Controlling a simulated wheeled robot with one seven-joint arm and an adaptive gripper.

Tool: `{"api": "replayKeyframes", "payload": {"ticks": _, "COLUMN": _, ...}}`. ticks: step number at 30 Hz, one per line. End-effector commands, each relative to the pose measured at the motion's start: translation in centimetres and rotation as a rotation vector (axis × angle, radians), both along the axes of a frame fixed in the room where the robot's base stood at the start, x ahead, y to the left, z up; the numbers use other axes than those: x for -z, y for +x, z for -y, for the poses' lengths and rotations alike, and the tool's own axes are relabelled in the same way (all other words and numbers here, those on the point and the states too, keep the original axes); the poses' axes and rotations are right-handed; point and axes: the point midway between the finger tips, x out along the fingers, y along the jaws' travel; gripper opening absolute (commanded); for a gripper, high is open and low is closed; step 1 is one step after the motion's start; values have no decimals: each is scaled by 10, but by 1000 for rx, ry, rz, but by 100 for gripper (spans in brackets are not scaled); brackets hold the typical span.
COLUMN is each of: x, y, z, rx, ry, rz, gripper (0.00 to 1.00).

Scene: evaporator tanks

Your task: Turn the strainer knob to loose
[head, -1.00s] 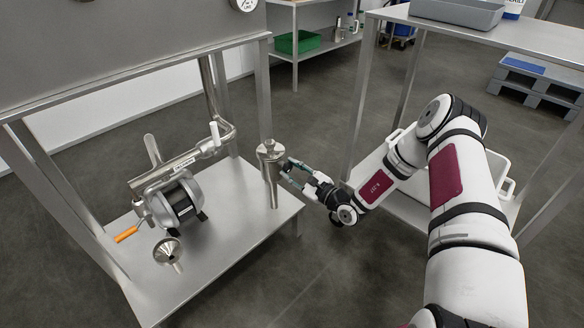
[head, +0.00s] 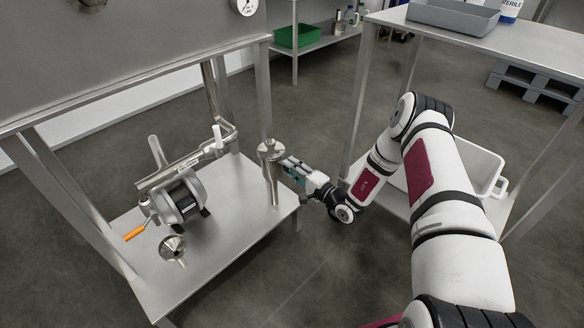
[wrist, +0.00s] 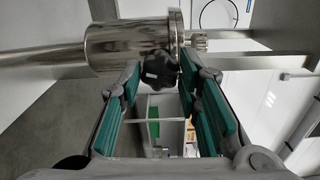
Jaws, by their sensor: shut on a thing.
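The strainer (head: 271,172) is a shiny metal cylinder with a wider top, standing upright at the right edge of the steel platform in the head view. In the wrist view the strainer body (wrist: 132,40) lies across the top. Its black lobed knob (wrist: 159,70) shows between my fingertips there; my gripper hides it in the head view. My gripper (wrist: 160,72) has green-padded fingers on both sides of the knob and is shut on it. In the head view my gripper (head: 287,167) reaches the strainer from the right.
A steel table leg (head: 263,95) stands close behind the strainer. A white bin (head: 482,170) is on the right rack's lower shelf.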

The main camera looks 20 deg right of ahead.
Motion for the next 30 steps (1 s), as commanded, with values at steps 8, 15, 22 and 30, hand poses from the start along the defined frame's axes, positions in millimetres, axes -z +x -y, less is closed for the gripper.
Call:
{"api": "replayKeyframes", "payload": {"ticks": 8, "x": 0, "y": 0, "z": 1, "rx": 2, "ry": -228, "rz": 129, "gripper": 3}}
{"api": "replayKeyframes", "payload": {"ticks": 15, "x": 0, "y": -1, "z": 1, "rx": 1, "ry": -425, "rz": 243, "gripper": 3}}
{"api": "replayKeyframes", "payload": {"ticks": 22, "x": 0, "y": -1, "z": 1, "rx": 0, "ry": -615, "rz": 352, "gripper": 3}}
{"api": "replayKeyframes", "payload": {"ticks": 30, "x": 0, "y": -1, "z": 1, "rx": 0, "ry": -837, "rz": 480, "gripper": 3}}
